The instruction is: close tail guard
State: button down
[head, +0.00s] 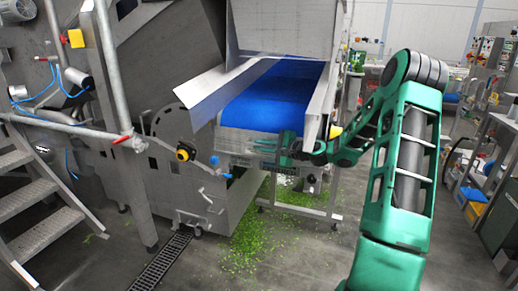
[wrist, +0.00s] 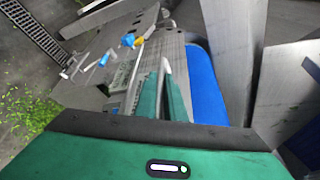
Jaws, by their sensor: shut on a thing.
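The tail end of the blue belt conveyor (head: 275,95) faces me in the head view. A grey metal plate, which looks like the tail guard (head: 246,141), sits across the belt's near end, below the belt surface. In the wrist view this grey plate (wrist: 168,50) lies just beyond the fingers, with the blue belt (wrist: 206,85) to its right. My gripper (head: 284,146) is at the plate's right part in the head view. In the wrist view my gripper (wrist: 164,98) is shut on a thin grey edge or bar that seems to belong to the guard. The exact grip is partly hidden.
A tilted grey side plate (head: 212,85) flanks the belt. A yellow-and-black knob (head: 185,152) is on the machine to the left. Metal stairs (head: 35,195) stand far left. Green leaf scraps (head: 262,235) litter the floor. Shelving (head: 490,170) stands right.

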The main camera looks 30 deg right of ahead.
jog(key=c, duration=2.1)
grip_release()
